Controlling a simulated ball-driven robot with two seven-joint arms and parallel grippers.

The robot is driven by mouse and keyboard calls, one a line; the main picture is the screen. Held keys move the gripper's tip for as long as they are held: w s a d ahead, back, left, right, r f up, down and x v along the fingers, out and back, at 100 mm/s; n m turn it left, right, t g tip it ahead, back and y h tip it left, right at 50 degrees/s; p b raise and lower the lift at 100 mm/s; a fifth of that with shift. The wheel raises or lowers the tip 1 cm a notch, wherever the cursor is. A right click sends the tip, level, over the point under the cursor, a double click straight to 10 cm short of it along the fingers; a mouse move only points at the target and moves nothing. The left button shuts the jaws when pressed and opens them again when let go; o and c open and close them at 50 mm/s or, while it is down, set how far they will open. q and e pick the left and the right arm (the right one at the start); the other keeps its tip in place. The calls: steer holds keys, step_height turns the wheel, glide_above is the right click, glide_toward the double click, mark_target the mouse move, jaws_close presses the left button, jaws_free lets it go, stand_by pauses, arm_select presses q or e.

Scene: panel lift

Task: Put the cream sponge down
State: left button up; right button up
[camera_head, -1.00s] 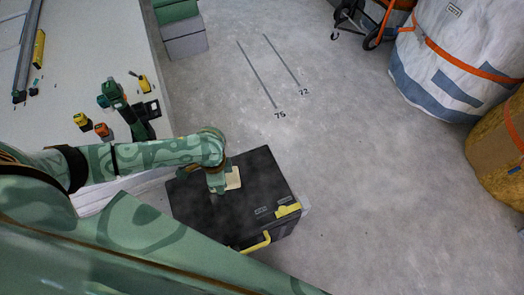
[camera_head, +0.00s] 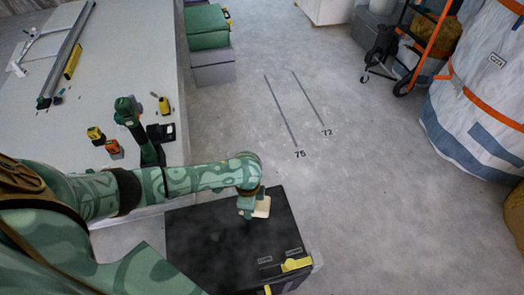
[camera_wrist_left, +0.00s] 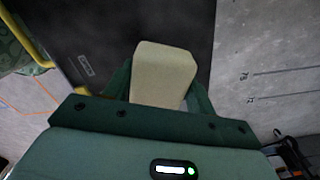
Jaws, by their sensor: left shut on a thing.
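The cream sponge (camera_head: 262,207) is at the end of my left arm in the head view, over the dark top of a black case. My left gripper (camera_head: 247,209) is shut on it. In the left wrist view the sponge (camera_wrist_left: 163,75) sits between the two green fingers of the left gripper (camera_wrist_left: 160,95), with the dark case lid behind it. I cannot tell whether the sponge touches the lid. My right gripper is not in view.
The black case (camera_head: 205,245) with yellow latches stands on the concrete floor beside a pale worktable (camera_head: 110,70). Green and grey boxes (camera_head: 212,68) stand behind. Floor to the right is clear, up to large white bags (camera_head: 480,100).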

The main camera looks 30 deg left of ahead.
mark_target(257, 203)
arm_select(q)
steer(key=f, duration=0.1)
steer(key=w+f+b, duration=0.1)
steer(key=f, duration=0.1)
steer(key=shift+w+d+b, duration=0.3)
steer(key=shift+b, duration=0.05)
steer(key=shift+w+d+f+b, duration=0.15)
steer(key=shift+w+f+b, duration=0.15)
steer(key=shift+w, duration=0.15)
steer(key=shift+w+f+b, duration=0.15)
steer(key=shift+f+b, duration=0.05)
steer(key=shift+b, duration=0.1)
steer(key=f, duration=0.1)
steer(key=f+b, duration=0.2)
steer(key=shift+w+d+f, duration=0.1)
steer(key=shift+w+f, duration=0.15)
steer(key=shift+f, duration=0.1)
steer(key=shift+r, duration=0.25)
steer(key=shift+f, duration=0.1)
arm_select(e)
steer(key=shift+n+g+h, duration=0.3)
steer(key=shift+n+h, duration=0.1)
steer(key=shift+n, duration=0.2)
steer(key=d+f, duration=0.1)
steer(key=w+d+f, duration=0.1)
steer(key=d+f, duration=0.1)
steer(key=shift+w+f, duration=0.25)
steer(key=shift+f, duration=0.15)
